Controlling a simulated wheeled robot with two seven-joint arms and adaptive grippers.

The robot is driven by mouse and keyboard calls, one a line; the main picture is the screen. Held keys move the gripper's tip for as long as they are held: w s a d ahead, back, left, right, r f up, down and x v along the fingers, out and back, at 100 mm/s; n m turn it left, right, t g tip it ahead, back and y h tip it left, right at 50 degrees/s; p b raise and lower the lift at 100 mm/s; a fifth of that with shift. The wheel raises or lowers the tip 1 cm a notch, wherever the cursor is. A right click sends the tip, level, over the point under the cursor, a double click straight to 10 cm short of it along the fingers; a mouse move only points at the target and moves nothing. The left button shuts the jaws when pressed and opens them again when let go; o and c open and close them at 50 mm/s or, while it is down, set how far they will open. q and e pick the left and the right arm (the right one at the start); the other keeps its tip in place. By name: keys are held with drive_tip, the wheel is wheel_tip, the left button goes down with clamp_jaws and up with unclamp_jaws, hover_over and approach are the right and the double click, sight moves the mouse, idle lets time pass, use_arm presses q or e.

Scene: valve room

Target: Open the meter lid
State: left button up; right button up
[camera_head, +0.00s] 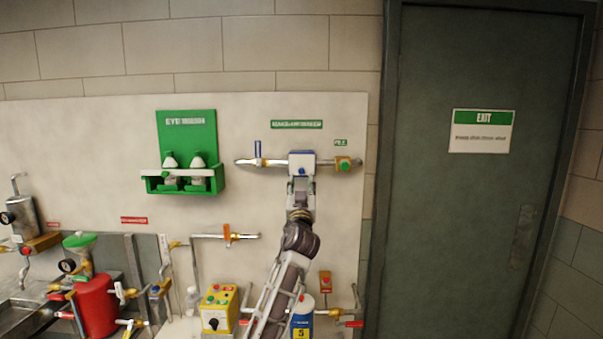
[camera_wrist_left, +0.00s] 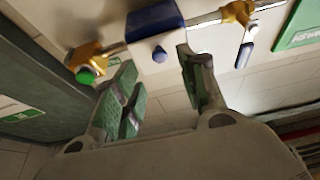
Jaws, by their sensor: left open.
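The meter (camera_head: 301,157) is a small box with a blue top and a pale front, mounted on a horizontal wall pipe. In the left wrist view its blue lid (camera_wrist_left: 153,22) looks closed, and a small blue knob (camera_wrist_left: 160,54) sits on the pale body below. My left gripper (camera_head: 300,187) is just below and in front of the meter in the head view. In the left wrist view the left gripper (camera_wrist_left: 157,66) has its two green-padded fingers spread and empty, with the tips close to the meter's body. I cannot tell whether they touch it. My right gripper is not visible.
The pipe carries a blue-handled valve (camera_head: 258,152) on the left and a yellow fitting with a green knob (camera_head: 343,164) on the right. A green eyewash station (camera_head: 187,150) hangs further left. A yellow control box (camera_head: 218,308) stands below. The door (camera_head: 480,220) is at right.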

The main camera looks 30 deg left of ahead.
sight(302, 172)
use_arm(q)
drive_tip(key=shift+p+x, duration=0.85)
drive_tip(key=shift+x, duration=2)
drive_tip(key=c, duration=0.9)
clamp_jaws()
